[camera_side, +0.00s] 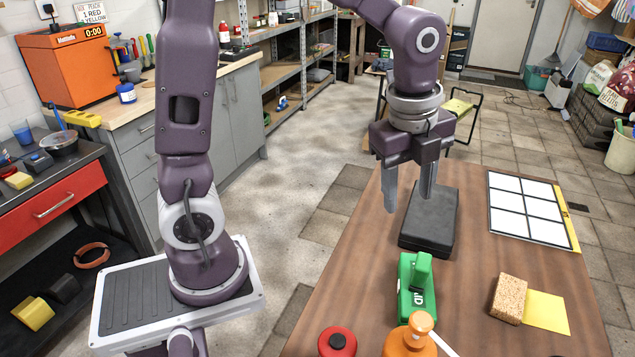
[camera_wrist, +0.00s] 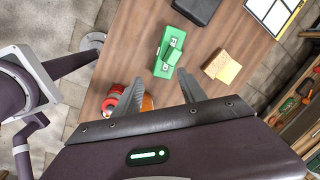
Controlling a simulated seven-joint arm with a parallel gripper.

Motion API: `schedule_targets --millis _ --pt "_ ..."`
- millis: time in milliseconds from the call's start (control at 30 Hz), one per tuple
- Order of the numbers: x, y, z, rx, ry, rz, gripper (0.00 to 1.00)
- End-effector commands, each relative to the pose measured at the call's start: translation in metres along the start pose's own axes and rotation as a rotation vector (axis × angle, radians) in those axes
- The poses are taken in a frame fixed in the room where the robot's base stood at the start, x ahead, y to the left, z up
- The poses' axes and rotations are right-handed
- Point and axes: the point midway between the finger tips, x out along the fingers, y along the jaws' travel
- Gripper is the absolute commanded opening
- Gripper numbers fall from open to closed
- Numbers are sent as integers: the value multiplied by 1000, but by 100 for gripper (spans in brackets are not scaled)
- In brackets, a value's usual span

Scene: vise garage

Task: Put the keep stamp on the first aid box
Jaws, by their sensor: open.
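A green box with white lettering ending in "ID" (camera_side: 408,302), seemingly the first aid box, lies on the brown table. It also shows in the wrist view (camera_wrist: 163,67). A smaller green upright block (camera_side: 421,270) stands on top of it, also in the wrist view (camera_wrist: 174,46). I cannot tell whether this block is the keep stamp or part of the box; no keep label is readable. My gripper (camera_side: 408,203) is open and empty, above the table and apart from the green box. Its two fingers point down in the side view; they also show in the wrist view (camera_wrist: 161,84).
A dark case (camera_side: 432,215) lies behind the green box. A red round object (camera_side: 337,342) and an orange object with a pale knob (camera_side: 408,345) stand at the front. A sponge (camera_side: 508,299), yellow pad (camera_side: 546,312) and white-celled panel (camera_side: 528,210) lie right. Bare table lies between them.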

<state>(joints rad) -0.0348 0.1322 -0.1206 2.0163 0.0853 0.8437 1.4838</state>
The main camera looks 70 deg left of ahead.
Motion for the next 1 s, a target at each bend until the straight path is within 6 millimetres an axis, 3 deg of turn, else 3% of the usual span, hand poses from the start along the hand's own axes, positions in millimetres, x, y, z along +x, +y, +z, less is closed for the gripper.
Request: schedule_targets --millis 33,100,167,300,400,533,1000 --pt "-27 23 4 -216 -3 -59 49" --pt "-55 58 7 -568 24 -130 49" --pt "-70 88 9 -856 70 -182 49" --pt "-82 141 8 -1365 203 -240 49" --pt "-82 158 7 -1550 268 -246 49" --pt "-81 164 7 -1617 289 -244 49" --pt "-81 163 7 -1612 287 -245 49"
